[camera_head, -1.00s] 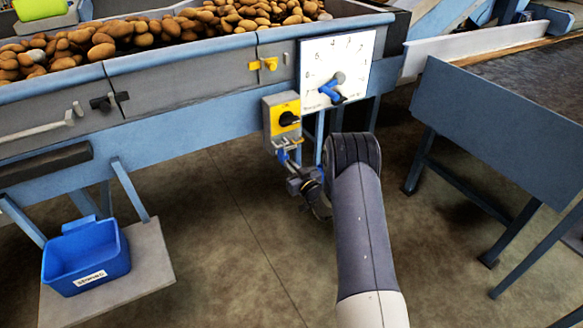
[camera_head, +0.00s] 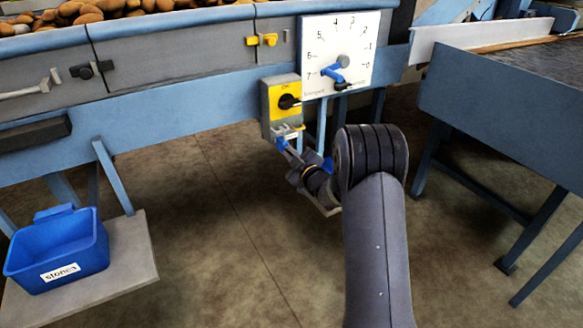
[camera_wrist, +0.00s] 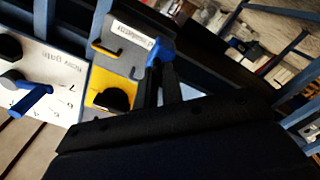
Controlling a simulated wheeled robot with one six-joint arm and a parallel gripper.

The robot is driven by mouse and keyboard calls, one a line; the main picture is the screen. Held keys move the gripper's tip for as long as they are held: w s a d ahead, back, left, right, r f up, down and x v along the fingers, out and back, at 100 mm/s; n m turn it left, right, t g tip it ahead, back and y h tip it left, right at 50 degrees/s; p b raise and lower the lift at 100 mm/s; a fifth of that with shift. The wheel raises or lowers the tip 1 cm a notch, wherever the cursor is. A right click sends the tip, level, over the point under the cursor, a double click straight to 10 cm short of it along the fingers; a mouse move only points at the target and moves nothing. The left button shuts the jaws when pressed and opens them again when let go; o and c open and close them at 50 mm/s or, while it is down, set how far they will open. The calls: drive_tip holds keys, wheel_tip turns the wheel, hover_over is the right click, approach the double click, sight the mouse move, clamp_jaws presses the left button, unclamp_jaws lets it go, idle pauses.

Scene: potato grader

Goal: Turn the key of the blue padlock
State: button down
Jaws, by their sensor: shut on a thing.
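A small blue thing (camera_wrist: 160,50), which looks like the blue padlock, is between my gripper's dark fingers in the wrist view. It is in front of a grey board (camera_wrist: 125,55) with yellow hooks and a label. In the head view the blue padlock (camera_head: 281,144) shows as a small blue patch below the yellow switch plate (camera_head: 284,97) with its black knob. My gripper (camera_head: 288,152) reaches up to it from below right and is shut on it. I cannot make out the key, or whether the padlock touches a hook.
A white dial plate (camera_head: 318,40) with a blue lever (camera_head: 330,72) is just right of the switch. A blue bin (camera_head: 55,250) labelled stones stands on a low shelf at left. A blue-grey table (camera_head: 490,110) stands at right. The floor between is clear.

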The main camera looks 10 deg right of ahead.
drive_tip(key=n+b, duration=0.8)
drive_tip(key=b, duration=0.1)
drive_tip(key=shift+f+n, duration=0.1)
drive_tip(key=shift+n, duration=0.3)
drive_tip(key=shift+a, duration=0.1)
drive_tip(key=c, duration=1.5)
unclamp_jaws()
drive_tip(key=shift+c, duration=0.2)
drive_tip(key=p+v, duration=0.2)
drive_tip(key=v, duration=0.8)
drive_tip(key=shift+s, duration=0.4)
